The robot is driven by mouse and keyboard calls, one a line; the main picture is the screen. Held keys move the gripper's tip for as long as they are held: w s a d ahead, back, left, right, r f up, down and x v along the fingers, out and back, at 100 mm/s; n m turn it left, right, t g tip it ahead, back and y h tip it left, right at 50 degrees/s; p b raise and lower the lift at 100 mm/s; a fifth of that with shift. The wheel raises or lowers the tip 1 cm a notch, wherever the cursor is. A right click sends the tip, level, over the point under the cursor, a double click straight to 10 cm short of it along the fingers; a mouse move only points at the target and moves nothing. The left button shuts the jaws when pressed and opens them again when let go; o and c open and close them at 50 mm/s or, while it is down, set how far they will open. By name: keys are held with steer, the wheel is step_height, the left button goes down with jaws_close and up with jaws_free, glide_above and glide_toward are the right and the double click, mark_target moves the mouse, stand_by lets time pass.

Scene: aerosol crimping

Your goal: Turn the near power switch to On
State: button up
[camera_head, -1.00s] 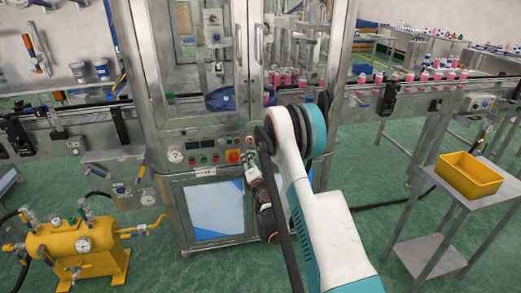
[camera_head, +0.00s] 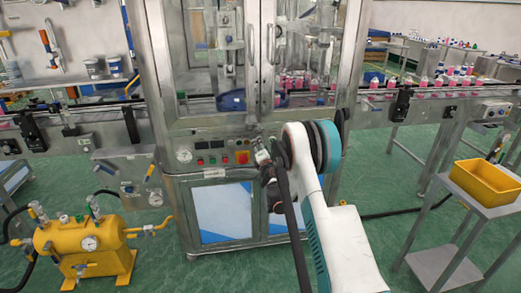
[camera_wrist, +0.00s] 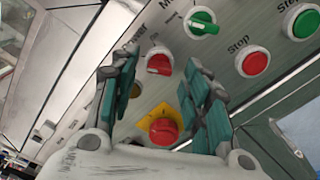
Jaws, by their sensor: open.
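The power switch (camera_wrist: 159,62) is a red rotary knob on the slanted grey panel, under the word "Power", in the wrist view. "On" is printed near its upper side. My gripper (camera_wrist: 161,64) is open, its teal-padded fingers to the left and right of the switch. I cannot tell whether they touch the panel. The switch's exact setting is hard to read. In the head view my gripper (camera_head: 262,152) is at the right part of the machine's control panel (camera_head: 210,168), and the switch cannot be made out there.
A red emergency button on a yellow plate (camera_wrist: 163,130) sits between the finger bases. A green knob (camera_wrist: 202,22), red stop button (camera_wrist: 252,62) and green button (camera_wrist: 303,22) lie to the right. A yellow tank (camera_head: 85,247) and yellow bin (camera_head: 480,180) stand well aside.

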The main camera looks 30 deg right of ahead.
steer(key=shift+w+d, duration=0.1)
steer(key=shift+w, duration=0.3)
steer(key=shift+c, duration=0.3)
jaws_close()
steer(key=shift+m, duration=0.4)
steer(key=m, duration=1.1)
steer(key=shift+r, duration=0.1)
